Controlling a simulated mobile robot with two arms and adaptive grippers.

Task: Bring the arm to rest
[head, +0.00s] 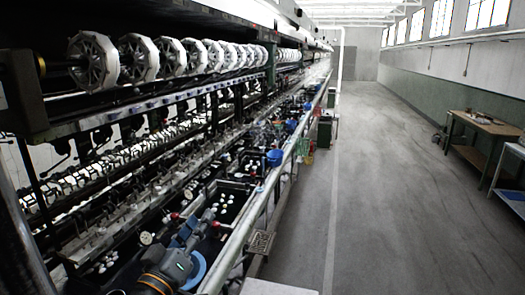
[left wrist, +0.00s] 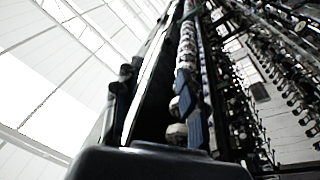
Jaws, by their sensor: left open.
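My left gripper (head: 192,232) shows low in the head view, in front of the reeling basins (head: 232,200). It seems empty; its fingers are small and dark against the machine, so its exact outline is hard to tell. That view looks up along the machine towards the bright roof (left wrist: 50,70). My right gripper is not in view.
The long reeling machine with white reels (head: 92,60) runs along the left. A pale rail (head: 245,222) borders the basins, with blue bowls (head: 275,157) near it. A wooden table (head: 485,128) stands at the right wall. The grey floor (head: 385,200) between is clear.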

